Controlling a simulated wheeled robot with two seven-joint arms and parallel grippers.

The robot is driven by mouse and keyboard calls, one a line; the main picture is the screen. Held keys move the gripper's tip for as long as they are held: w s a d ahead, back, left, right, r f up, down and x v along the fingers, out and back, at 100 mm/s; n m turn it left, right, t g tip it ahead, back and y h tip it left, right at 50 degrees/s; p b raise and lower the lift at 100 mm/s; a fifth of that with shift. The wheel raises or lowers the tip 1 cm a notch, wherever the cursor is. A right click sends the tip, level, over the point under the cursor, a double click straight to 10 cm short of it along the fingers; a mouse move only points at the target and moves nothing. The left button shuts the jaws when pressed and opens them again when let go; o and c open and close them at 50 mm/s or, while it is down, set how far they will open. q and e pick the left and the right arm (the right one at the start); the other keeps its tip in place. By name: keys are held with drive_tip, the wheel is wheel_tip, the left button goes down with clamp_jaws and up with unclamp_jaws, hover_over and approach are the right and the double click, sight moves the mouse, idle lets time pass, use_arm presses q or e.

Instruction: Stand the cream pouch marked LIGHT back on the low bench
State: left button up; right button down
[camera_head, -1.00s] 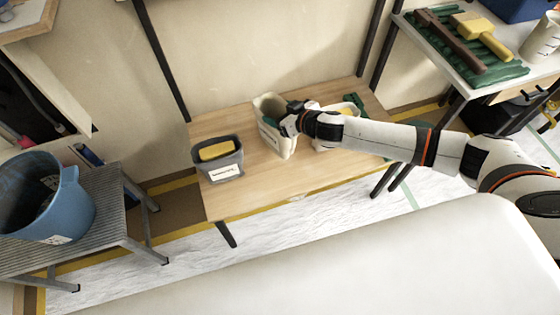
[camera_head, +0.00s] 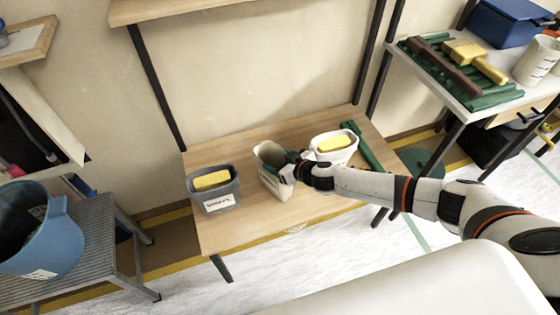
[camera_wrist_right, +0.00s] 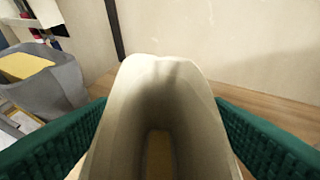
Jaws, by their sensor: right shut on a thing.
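The cream pouch (camera_head: 271,184) is upright at the middle of the low bench (camera_head: 240,228), between a grey bin and a white tub. It has a wide open top, and no LIGHT marking is readable from here. My right gripper (camera_head: 284,166) is shut on the pouch's upper part. In the right wrist view, the green finger pads press both sides of the pouch (camera_wrist_right: 160,85), and I look down into its hollow inside. I cannot tell whether its base touches the bench top. My left gripper is not in view.
The grey bin (camera_head: 224,198) with a yellow sponge stands left of the pouch. The white tub (camera_head: 340,156) with a yellow block stands to its right, near a green strip (camera_head: 362,148). A blue bucket (camera_head: 62,240) sits on a grey step at the left.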

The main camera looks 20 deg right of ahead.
drive_tip(key=shift+c, duration=0.9)
unclamp_jaws()
drive_tip(key=p+v, duration=0.1)
drive_tip(key=v, duration=1.1)
drive_tip(key=shift+r, duration=0.1)
